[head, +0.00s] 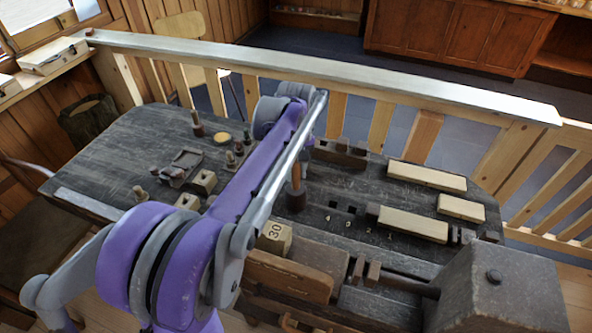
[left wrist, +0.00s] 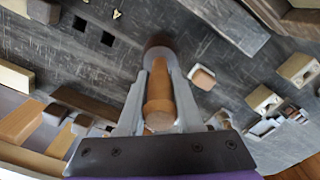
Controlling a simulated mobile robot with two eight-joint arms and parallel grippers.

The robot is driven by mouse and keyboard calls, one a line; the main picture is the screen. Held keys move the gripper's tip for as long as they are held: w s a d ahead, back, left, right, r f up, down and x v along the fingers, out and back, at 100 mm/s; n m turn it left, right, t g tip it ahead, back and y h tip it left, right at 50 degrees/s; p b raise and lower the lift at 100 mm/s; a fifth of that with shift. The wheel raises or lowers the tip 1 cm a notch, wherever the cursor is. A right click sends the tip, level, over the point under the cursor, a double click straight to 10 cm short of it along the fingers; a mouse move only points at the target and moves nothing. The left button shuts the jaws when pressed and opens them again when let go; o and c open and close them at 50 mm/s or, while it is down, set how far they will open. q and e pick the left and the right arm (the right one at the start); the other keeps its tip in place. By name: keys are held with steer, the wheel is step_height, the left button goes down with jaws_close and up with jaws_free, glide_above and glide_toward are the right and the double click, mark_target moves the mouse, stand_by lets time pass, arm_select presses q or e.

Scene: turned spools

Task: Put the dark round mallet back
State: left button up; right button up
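The dark round mallet (head: 296,200) stands upright over the grey bench, its orange-brown handle pointing up. In the left wrist view its handle (left wrist: 159,95) lies between the two grey fingers of my left gripper (left wrist: 160,74), and the dark round head shows beyond the fingertips. The fingers appear to touch the handle on both sides. I cannot tell whether the head touches the bench. In the head view my purple forearm hides most of the left gripper. My right gripper is not in view.
Two square holes (left wrist: 93,30) are close to the mallet. Pale blocks (head: 413,224) lie to the right. Pale blocks with holes (head: 203,182) and another upright handled tool (head: 197,124) stand to the left. A large grey block (head: 500,290) fills the near right; a rail runs behind.

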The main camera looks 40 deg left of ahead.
arm_select(q)
steer(key=o, duration=0.3)
steer(key=shift+o, duration=0.2)
steer(key=shift+r, duration=0.1)
step_height(320, 180, up, 12)
steer(key=shift+r+p, duration=0.1)
steer(key=shift+p, duration=0.5)
